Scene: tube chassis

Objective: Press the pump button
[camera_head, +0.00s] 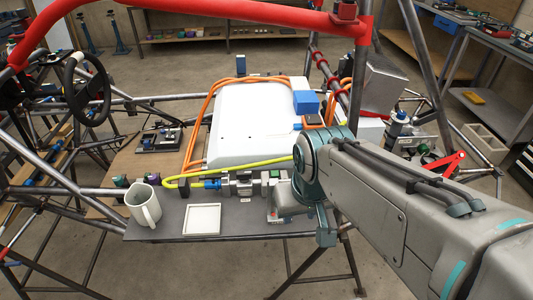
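A pump-like assembly of grey and metal fittings (243,184) sits along the front of the chassis tray, with a blue fitting (212,184) at its left end. A small green part (275,174) shows at its right end, close to my wrist; I cannot tell whether it is the pump button. A small grey unit with a reddish part (283,211) lies just left of my gripper, partly hidden by my arm. My gripper (326,237) points down at the front right edge of the grey shelf. Its fingers are too small and covered to tell open from shut.
A white mug (144,205) and a square white tray (202,219) stand on the grey shelf (240,223) at left. A white panel (235,125) with orange hoses lies behind, with a blue box (306,102) at its right. Chassis tubes and a red bar (190,22) surround the area.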

